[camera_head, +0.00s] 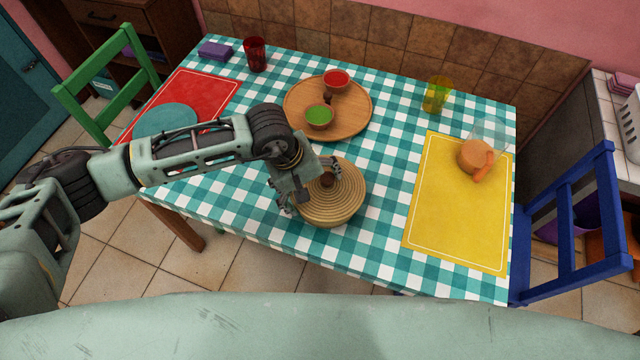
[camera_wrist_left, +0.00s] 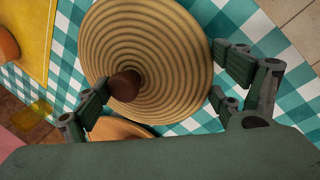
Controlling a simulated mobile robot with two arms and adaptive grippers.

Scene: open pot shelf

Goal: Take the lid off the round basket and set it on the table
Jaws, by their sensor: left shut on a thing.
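The round woven lid (camera_head: 340,207) shows concentric tan rings and a dark brown knob (camera_head: 327,180). It is near the front middle of the table. In the left wrist view the lid (camera_wrist_left: 165,45) fills the upper middle, with the knob (camera_wrist_left: 124,85) near the left finger. The basket is hidden under the lid, and I cannot tell whether there is a gap between them. My right gripper is not in view.
Checkered cloth (camera_head: 385,210) is bare between lid and placemat.

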